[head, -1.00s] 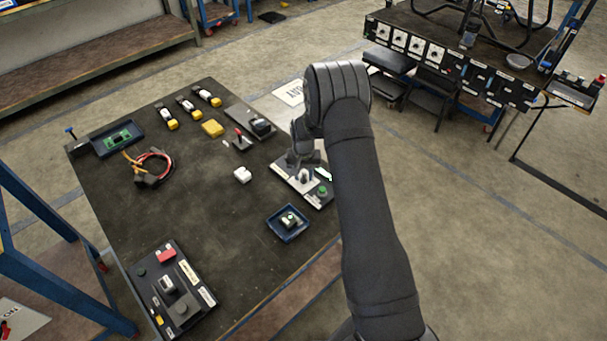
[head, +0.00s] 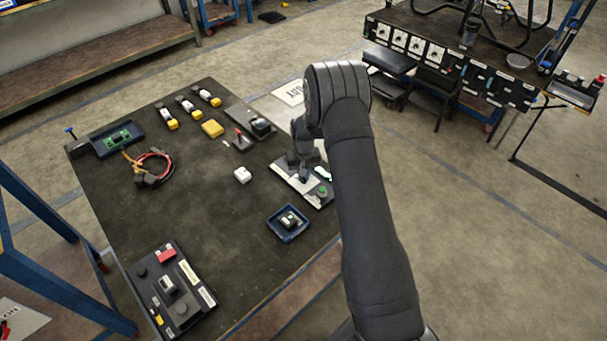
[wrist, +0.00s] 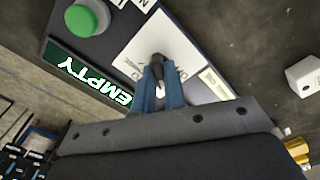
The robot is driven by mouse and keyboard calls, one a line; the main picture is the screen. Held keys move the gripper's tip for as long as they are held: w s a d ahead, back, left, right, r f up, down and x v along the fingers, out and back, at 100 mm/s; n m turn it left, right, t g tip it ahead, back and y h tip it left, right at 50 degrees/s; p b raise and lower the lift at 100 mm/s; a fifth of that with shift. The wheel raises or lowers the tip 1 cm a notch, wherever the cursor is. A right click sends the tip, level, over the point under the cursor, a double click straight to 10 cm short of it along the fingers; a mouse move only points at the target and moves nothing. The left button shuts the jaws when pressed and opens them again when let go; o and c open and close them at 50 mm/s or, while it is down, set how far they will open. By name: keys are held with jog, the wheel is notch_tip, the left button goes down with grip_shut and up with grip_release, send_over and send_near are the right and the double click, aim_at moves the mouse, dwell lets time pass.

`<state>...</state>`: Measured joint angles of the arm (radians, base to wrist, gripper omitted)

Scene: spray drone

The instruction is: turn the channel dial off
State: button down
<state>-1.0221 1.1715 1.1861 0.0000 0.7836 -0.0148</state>
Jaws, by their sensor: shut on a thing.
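The channel dial (wrist: 160,62) sits on a white plate (wrist: 140,45) of a small dark panel, which also shows in the head view (head: 318,200). My gripper (wrist: 162,88) has its blue fingers closed around the dial's knob in the wrist view. In the head view my gripper (head: 303,178) is down at the panel, partly behind my own arm. The fingers cover most of the knob and part of the plate's markings, so I cannot read the dial's setting. A green button (wrist: 86,18) and a green EMPTY sign (wrist: 90,75) are beside the plate.
A blue tray (head: 271,222) with a small part stands just in front of the panel. A white block (head: 243,175) lies to the left, and a red-handled lever (head: 240,138) stands behind. A control box (head: 172,290) is at the front left. The middle of the table is clear.

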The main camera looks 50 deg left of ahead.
jog(key=n, duration=0.6)
dwell(0.6)
jog(key=c, duration=1.5)
grip_release()
notch_tip(320, 180, up, 18)
jog(key=shift+f, duration=0.25)
notch_tip(320, 180, down, 18)
jog(key=shift+r, duration=0.25)
